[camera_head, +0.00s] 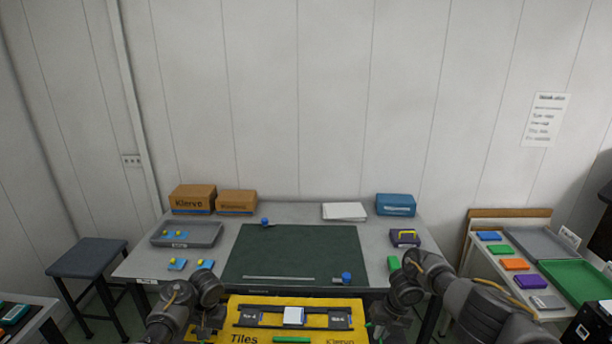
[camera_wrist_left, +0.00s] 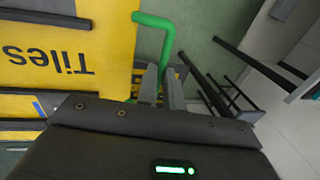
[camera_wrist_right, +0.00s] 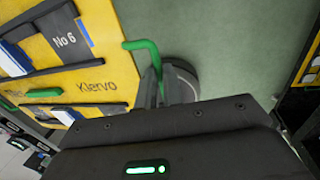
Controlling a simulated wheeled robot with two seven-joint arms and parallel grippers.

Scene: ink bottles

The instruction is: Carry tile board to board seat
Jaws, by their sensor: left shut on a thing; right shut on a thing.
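The yellow tile board (camera_head: 282,327), lettered "Tiles" and "Klervo", is in front of the table at the bottom of the head view. It carries dark holders with a pale block in the middle. My left gripper (camera_wrist_left: 165,88) is shut on the board's green handle (camera_wrist_left: 160,24) at one side. My right gripper (camera_wrist_right: 155,88) is shut on the green handle (camera_wrist_right: 143,46) at the other side. Both gripper tips are hard to make out in the head view. I cannot tell for sure which thing is the board seat.
A grey table (camera_head: 365,232) bears a dark green mat (camera_head: 292,250) with a blue knob (camera_head: 347,277). A grey tray (camera_head: 188,241), cardboard boxes (camera_head: 192,198) and a blue box (camera_head: 396,204) stand around it. A stool (camera_head: 87,257) is at left, a side table with trays (camera_head: 575,280) at right.

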